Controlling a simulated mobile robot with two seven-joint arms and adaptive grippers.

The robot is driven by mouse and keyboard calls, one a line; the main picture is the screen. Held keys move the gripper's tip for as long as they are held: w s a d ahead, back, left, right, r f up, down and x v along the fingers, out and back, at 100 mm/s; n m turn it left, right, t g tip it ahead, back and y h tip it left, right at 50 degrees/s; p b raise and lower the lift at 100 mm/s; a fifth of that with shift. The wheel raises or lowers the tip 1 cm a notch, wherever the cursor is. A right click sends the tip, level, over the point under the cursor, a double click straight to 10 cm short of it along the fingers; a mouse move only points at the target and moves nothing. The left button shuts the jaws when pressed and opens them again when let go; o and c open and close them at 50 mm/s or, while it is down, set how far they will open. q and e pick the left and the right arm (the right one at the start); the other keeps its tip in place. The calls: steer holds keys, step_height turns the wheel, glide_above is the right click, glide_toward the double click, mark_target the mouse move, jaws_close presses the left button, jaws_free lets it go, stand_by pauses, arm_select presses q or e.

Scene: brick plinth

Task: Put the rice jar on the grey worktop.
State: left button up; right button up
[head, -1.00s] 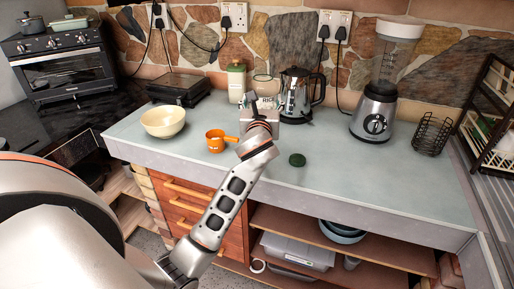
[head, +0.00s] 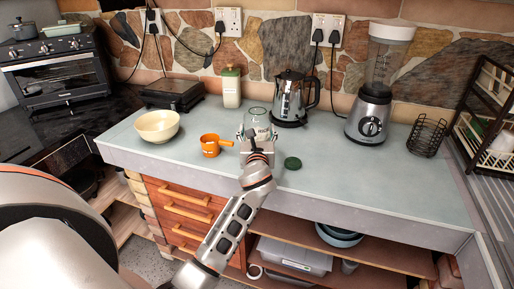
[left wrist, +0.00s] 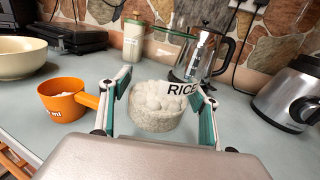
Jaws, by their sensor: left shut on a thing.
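The rice jar (head: 257,118) is clear glass without a lid, with a white RICE label. It stands upright between the fingers of my left gripper (head: 257,134), which is shut on it. In the left wrist view the jar (left wrist: 153,117) shows white contents between the two green-padded fingers of the gripper (left wrist: 160,103). The jar is over the grey worktop (head: 340,180), left of centre; I cannot tell whether its base touches, since the gripper hides it. My right gripper is not in view.
An orange cup (head: 210,146) and a cream bowl (head: 157,126) stand left of the jar. A dark green lid (head: 292,163) lies to its right. Behind are a green-lidded jar (head: 231,88) and a steel kettle (head: 290,98). A blender (head: 370,110) stands right. The front right worktop is clear.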

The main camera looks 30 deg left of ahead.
arm_select(q)
steer(key=shift+f+b, duration=0.75)
steer(key=shift+f, duration=1.95)
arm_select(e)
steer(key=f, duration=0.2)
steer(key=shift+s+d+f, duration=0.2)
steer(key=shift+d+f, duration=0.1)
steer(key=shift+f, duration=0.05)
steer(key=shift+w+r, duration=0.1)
arm_select(q)
steer(key=o, duration=1.7)
steer(key=shift+f, duration=0.2)
steer(key=shift+c, duration=0.2)
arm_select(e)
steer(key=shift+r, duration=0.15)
arm_select(q)
steer(key=shift+r, duration=0.15)
steer(key=v, duration=1.2)
